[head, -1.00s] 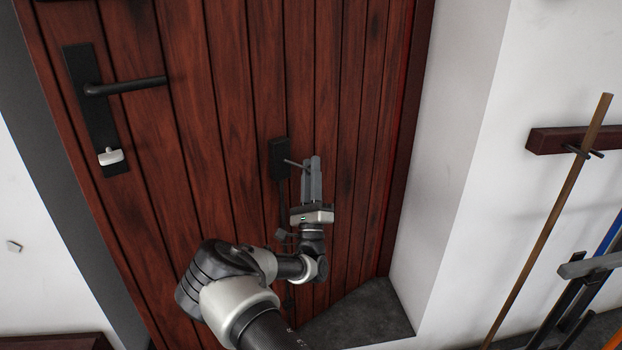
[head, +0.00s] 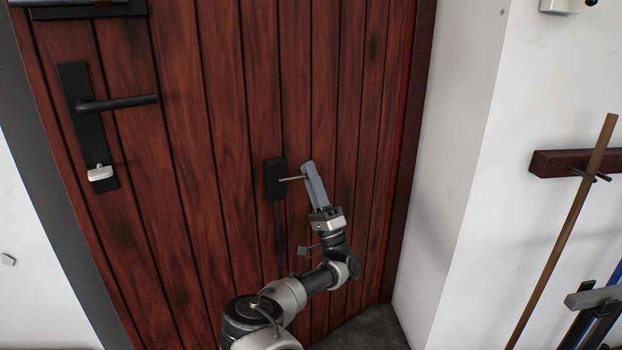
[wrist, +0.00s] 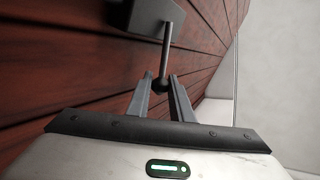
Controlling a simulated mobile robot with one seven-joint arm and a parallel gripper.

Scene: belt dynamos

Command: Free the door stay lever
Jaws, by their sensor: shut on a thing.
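The door stay is a black block (head: 275,180) on the red-brown plank door (head: 225,130). Its thin lever (head: 291,179) sticks out to the right, about level in the head view. My gripper (head: 307,172) reaches up from below, tilted to the left, its fingers shut on the lever's outer end. In the wrist view the lever (wrist: 169,55) runs down from the block (wrist: 160,14) to a dark round knob (wrist: 160,85) between the two fingertips (wrist: 160,80).
A black door handle (head: 120,103) with a white thumb-turn (head: 100,173) sits at left. The white wall (head: 455,180) stands close on the right, with a wooden pole (head: 567,225) on a rack. A dark strip (head: 278,225) runs down below the block.

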